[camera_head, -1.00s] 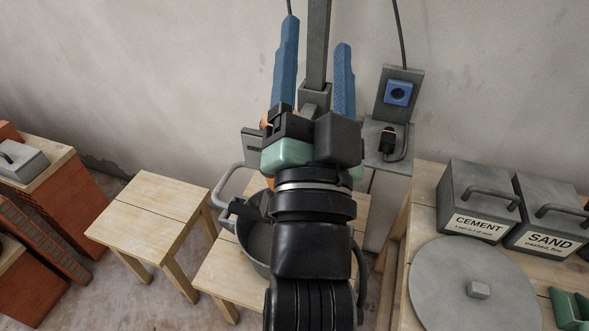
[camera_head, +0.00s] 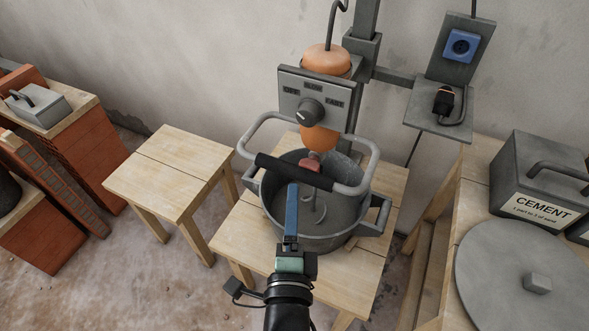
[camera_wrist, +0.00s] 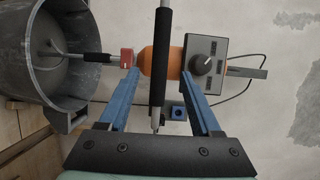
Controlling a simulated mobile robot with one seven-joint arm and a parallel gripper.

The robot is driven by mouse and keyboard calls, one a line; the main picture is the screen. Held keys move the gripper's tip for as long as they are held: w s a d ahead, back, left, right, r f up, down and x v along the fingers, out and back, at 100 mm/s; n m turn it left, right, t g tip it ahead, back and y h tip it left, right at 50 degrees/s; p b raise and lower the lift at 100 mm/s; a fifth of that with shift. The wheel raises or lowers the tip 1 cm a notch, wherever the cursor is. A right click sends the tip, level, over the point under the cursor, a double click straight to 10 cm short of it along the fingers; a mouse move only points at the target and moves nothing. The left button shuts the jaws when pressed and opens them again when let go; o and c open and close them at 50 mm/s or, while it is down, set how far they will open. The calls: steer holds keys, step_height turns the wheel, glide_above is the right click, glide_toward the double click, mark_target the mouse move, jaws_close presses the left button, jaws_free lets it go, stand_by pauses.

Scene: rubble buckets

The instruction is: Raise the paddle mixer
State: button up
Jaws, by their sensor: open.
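The paddle mixer has an orange body (camera_head: 326,62), a grey control box (camera_head: 318,97) with a black dial, and a looped grey handlebar with a black grip (camera_head: 296,172). Its paddle hangs down into a grey bucket (camera_head: 271,219) on a wooden stool. My gripper (camera_head: 292,188) is open and empty, with its blue fingers pointing at the black grip from the front. In the wrist view my gripper (camera_wrist: 160,76) has a finger on either side of the grip (camera_wrist: 161,45). I cannot tell whether the grip is between the fingertips or just beyond them.
A grey stand post (camera_head: 365,45) rises behind the mixer. A blue socket (camera_head: 461,45) and a black plug (camera_head: 443,100) are at its right. A bare stool (camera_head: 168,172) stands left. A cement box (camera_head: 540,180) and round lid (camera_head: 520,275) sit on the right table.

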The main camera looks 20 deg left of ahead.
mark_target(294, 179)
steer(key=x, duration=0.8)
steer(key=shift+w+a, duration=0.1)
steer(key=shift+w, duration=0.05)
jaws_close()
stand_by(1.2)
